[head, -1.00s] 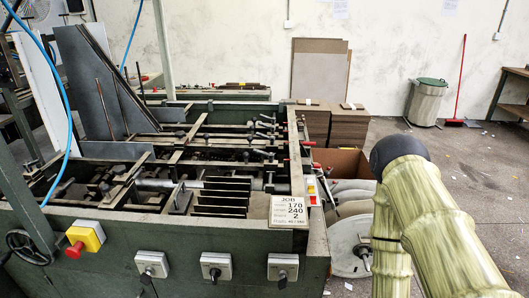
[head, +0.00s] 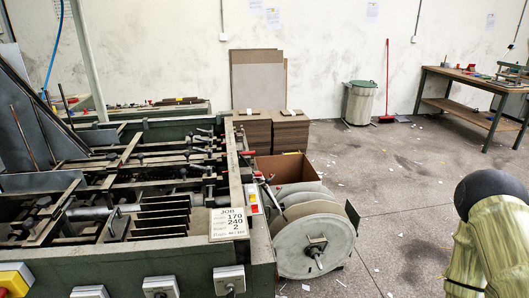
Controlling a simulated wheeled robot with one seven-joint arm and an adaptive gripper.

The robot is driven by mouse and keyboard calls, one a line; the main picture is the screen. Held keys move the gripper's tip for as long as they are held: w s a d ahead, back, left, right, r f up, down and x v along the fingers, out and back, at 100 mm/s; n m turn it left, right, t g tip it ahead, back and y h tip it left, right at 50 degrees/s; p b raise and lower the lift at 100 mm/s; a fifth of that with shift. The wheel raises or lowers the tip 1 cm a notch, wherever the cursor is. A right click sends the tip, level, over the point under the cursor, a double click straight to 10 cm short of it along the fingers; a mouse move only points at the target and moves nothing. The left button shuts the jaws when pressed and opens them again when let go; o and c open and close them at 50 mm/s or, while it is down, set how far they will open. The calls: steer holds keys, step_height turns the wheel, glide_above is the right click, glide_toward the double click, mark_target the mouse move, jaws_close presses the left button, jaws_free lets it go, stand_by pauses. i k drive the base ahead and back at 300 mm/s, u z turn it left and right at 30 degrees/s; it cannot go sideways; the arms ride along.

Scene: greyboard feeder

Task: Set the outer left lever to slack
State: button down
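The feeder machine (head: 170,258) fills the left of the head view, a dark green frame with rods and bars across its open top. Several small black-handled levers (head: 205,132) sit along the bars near its right rail. A red-handled lever (head: 247,153) sticks out on the rail's right side. I cannot tell which one is the outer left lever, and the settings are too small to read. My gripper is not in view; only part of my arm shows at the lower right, apart from the machine.
A job card (head: 230,224) lies at the machine's front right corner. Rotary switches (head: 229,281) line its front, with a yellow box (head: 16,280) at left. A large reel (head: 313,246) and an open carton (head: 288,170) stand beside it.

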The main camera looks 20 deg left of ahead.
mark_target(208, 170)
steer(key=z, duration=1.1)
steer(key=k, duration=1.1)
steer(key=u, duration=2)
steer(key=i, duration=1.15)
steer(key=u, duration=0.05)
